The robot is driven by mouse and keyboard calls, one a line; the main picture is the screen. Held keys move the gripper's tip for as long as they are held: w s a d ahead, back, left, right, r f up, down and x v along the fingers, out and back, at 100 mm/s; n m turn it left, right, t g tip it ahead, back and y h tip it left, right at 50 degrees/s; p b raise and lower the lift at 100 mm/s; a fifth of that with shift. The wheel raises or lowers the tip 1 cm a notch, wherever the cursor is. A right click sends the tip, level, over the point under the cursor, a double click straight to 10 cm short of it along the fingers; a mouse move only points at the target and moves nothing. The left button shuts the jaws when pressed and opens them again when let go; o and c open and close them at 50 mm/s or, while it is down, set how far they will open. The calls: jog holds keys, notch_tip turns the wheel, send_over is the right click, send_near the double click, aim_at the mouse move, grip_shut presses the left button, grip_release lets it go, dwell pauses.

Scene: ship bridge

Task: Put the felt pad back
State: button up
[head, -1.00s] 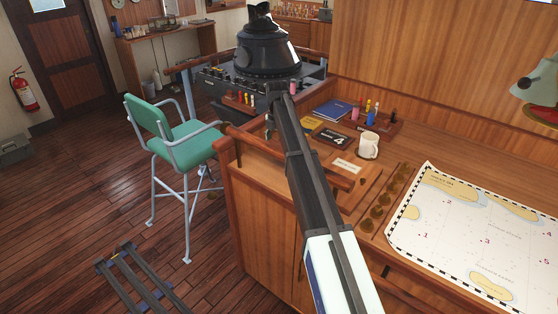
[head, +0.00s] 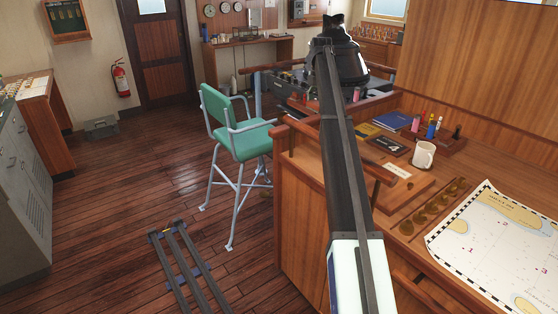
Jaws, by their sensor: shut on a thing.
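I cannot make out the felt pad in the head view.
A green chair (head: 235,125) stands left; the floor (head: 110,215) beyond is open.

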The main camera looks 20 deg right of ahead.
aim_at(310, 152)
jog(key=shift+w+a+r, duration=0.1)
jog(key=shift+w+a, duration=0.05)
jog(key=shift+a, duration=0.4)
jog(key=shift+a+f, duration=0.2)
jog(key=shift+a, duration=0.1)
notch_tip(310, 152, down, 20)
jog(key=p, duration=0.5)
jog(key=shift+r, duration=0.15)
jog(key=o, duration=0.8)
notch_tip(310, 152, up, 12)
jog(key=b, duration=0.3)
